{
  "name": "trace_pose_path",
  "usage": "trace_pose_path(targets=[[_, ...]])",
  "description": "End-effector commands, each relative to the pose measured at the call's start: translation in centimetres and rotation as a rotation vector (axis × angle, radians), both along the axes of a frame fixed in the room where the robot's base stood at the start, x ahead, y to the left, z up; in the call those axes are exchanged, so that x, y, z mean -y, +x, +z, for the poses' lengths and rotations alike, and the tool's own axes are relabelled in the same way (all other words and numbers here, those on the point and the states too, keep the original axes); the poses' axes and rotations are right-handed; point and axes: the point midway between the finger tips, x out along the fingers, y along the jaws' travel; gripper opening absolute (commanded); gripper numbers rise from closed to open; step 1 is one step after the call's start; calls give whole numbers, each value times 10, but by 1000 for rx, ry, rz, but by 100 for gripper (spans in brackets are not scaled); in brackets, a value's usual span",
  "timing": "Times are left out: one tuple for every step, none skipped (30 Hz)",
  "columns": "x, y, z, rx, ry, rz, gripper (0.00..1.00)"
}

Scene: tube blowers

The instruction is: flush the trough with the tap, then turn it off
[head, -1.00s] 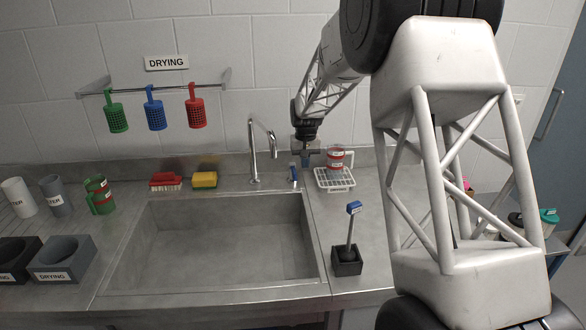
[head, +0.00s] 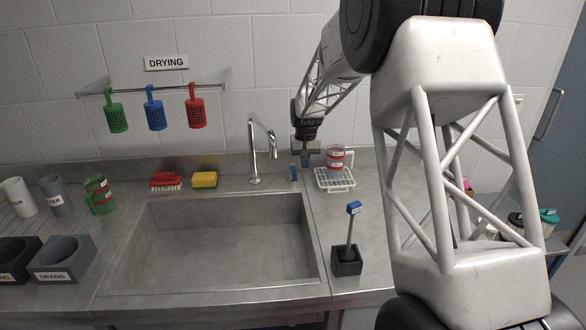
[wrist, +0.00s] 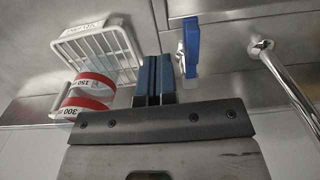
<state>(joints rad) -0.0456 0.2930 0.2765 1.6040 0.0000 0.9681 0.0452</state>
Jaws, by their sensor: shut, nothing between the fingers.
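The trough (head: 220,268) is a steel sink set in the counter, and no water shows in it. The tap (head: 254,152) is a steel gooseneck spout behind the trough; its pipe also shows at the right of the wrist view (wrist: 290,80). The blue tap lever (head: 294,174) stands to the right of the spout, and it shows upright in the wrist view (wrist: 191,48). My gripper (head: 306,163) is just right of the lever. In the wrist view its blue fingers (wrist: 154,78) are together and empty, apart from the lever, with a small gap between.
A red-banded jug (head: 336,158) stands on a white drying rack (head: 335,181) close to my gripper's right. A blue-topped brush (head: 353,208) stands in a dark holder (head: 346,262). A yellow sponge (head: 205,180) and red brush (head: 165,181) lie behind the trough.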

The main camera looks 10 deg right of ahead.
Motion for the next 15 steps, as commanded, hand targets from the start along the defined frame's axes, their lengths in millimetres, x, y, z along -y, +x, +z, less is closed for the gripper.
trace_pose_path(targets=[[0, 0, 0, 0, 0, 0, 0], [0, 0, 0, 0, 0, 0, 0], [0, 0, 0, 0, 0, 0, 0], [0, 0, 0, 0, 0, 0, 0], [0, 0, 0, 0, 0, 0, 0], [0, 0, 0, 0, 0, 0, 0], [0, 0, 0, 0, 0, 0, 0], [0, 0, 0, 0, 0, 0, 0], [0, 0, 0, 0, 0, 0, 0], [0, 0, -1, 0, 0, 0, 0], [0, 0, -1, 0, 0, 0, 0], [0, 0, -2, 0, 0, 0, 0], [0, 0, -2, 0, 0, 0, 0], [0, 0, -3, 0, 0, 0, 0], [0, 0, -4, 0, 0, 0, 0]])
